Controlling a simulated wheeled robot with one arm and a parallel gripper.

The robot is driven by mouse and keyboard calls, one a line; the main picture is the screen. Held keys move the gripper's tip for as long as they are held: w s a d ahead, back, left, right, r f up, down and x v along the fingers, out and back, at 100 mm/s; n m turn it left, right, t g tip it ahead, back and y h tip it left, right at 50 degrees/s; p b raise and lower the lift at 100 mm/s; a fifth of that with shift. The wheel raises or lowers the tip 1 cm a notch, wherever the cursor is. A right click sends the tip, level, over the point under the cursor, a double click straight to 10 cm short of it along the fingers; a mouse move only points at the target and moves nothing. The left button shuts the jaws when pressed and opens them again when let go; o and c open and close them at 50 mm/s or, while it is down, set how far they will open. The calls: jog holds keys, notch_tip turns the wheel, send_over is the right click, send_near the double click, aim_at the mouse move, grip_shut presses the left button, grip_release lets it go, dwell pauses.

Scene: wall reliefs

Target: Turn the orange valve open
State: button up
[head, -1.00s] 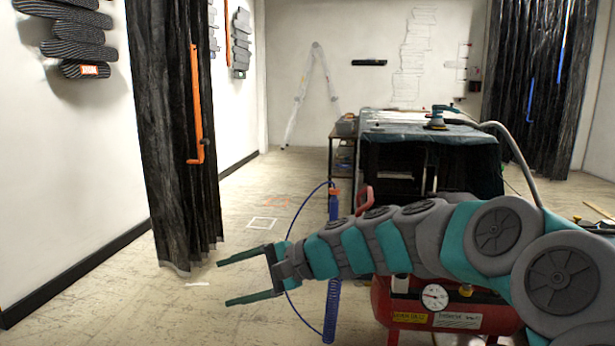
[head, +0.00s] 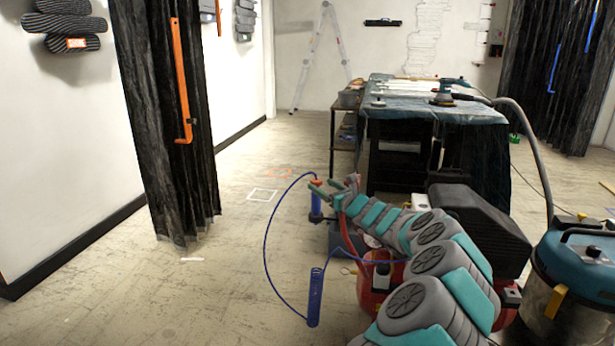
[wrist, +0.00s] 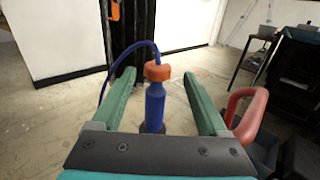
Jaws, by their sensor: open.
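The orange valve (wrist: 157,72) is a rounded orange cap on top of an upright blue cylinder (wrist: 154,105). In the head view the valve (head: 316,182) is small, at the left end of my arm. My gripper (wrist: 158,82) is open, with one green finger on each side of the blue cylinder in the wrist view. The valve appears between the fingertips, with a gap on both sides and no visible contact. In the head view my gripper (head: 326,188) is beside the valve, partly overlapping it.
A blue hose (head: 266,245) loops from the valve to a hanging blue coil (head: 315,298). A red handle (wrist: 246,115) stands close to my right finger. A red compressor (head: 372,285) and a blue vacuum (head: 575,265) are near my arm. Floor at left is clear.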

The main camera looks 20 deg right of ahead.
aim_at(313, 180)
jog(key=w, duration=0.3)
jog(key=w+a+p, duration=0.1)
jog(key=w, duration=0.2)
jog(key=shift+a, duration=0.15)
jog(key=shift+w+a, duration=0.15)
jog(key=shift+w, duration=0.25)
grip_shut()
dwell(0.4)
